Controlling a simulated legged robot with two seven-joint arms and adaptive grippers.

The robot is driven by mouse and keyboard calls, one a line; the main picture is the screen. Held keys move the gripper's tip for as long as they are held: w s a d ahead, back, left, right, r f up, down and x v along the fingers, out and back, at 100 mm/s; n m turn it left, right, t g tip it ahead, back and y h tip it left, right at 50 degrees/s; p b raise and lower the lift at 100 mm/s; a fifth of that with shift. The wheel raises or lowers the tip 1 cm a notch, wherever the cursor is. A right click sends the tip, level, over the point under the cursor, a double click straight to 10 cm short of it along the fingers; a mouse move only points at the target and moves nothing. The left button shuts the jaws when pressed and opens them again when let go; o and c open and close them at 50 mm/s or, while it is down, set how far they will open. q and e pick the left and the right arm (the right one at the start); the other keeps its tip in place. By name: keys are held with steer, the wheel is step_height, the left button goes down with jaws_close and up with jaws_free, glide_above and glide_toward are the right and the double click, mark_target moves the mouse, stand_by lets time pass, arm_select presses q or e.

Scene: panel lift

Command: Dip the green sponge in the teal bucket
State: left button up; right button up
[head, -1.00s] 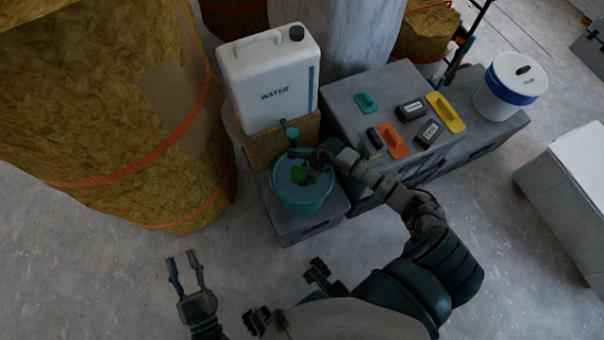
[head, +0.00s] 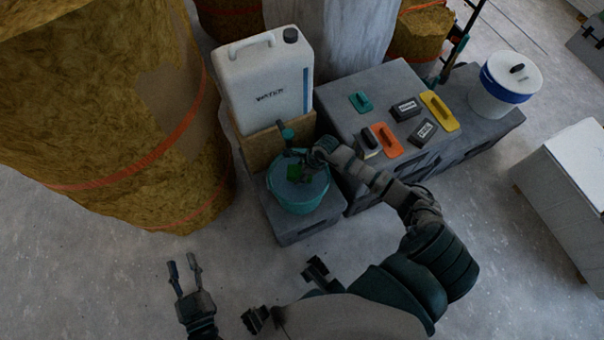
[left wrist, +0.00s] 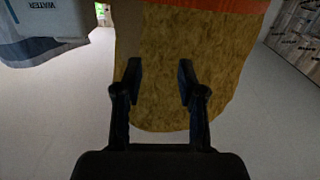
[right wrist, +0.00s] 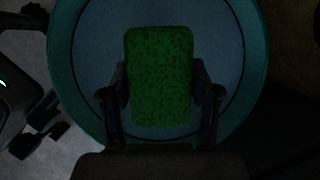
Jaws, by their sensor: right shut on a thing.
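The teal bucket (head: 301,203) stands on a grey block below the water can, with bluish liquid inside. The green sponge (right wrist: 159,77) is held between the fingers of my right gripper (right wrist: 160,95), over the bucket's opening in the right wrist view. In the head view the sponge (head: 295,172) shows as a small green patch within the bucket's rim, partly hidden by my gripper. I cannot tell whether the sponge touches the liquid. My left gripper (head: 183,268) is open and empty over the floor at the lower left.
A white water can (head: 265,80) stands behind the bucket on a tan block. A grey bench (head: 375,85) to the right holds several floats and dark blocks. A white pail (head: 505,85) stands further right. A large yellow insulation roll (head: 110,120) fills the left.

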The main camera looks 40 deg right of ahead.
steer(key=r+p, duration=0.1)
steer(key=a+r, duration=0.1)
steer(key=r, duration=0.1)
steer(key=shift+r+p, duration=0.1)
steer(key=shift+p, duration=0.25)
steer(key=shift+d+r+p, duration=0.45)
steer(key=shift+r+p, duration=0.2)
steer(key=shift+r, duration=0.05)
steer(key=shift+a+r+p, duration=0.2)
steer(key=shift+r+p, duration=0.2)
steer(key=shift+r, duration=0.25)
steer(key=shift+a+r+p, duration=0.2)
steer(key=shift+r+p, duration=0.2)
steer(key=shift+r, duration=0.2)
steer(key=shift+d+r, duration=0.1)
arm_select(q)
steer(key=s+a+f+g+y, duration=0.3)
steer(key=s+a+f+g, duration=0.1)
steer(key=s+f+g, duration=0.5)
steer(key=shift+a+f+g, duration=0.35)
steer(key=shift+f+g, duration=0.05)
steer(key=shift+f, duration=0.3)
arm_select(e)
steer(key=shift+d, duration=0.2)
arm_select(q)
steer(key=shift+a+f, duration=0.1)
steer(key=shift+a, duration=0.1)
arm_select(e)
steer(key=shift+a, duration=0.25)
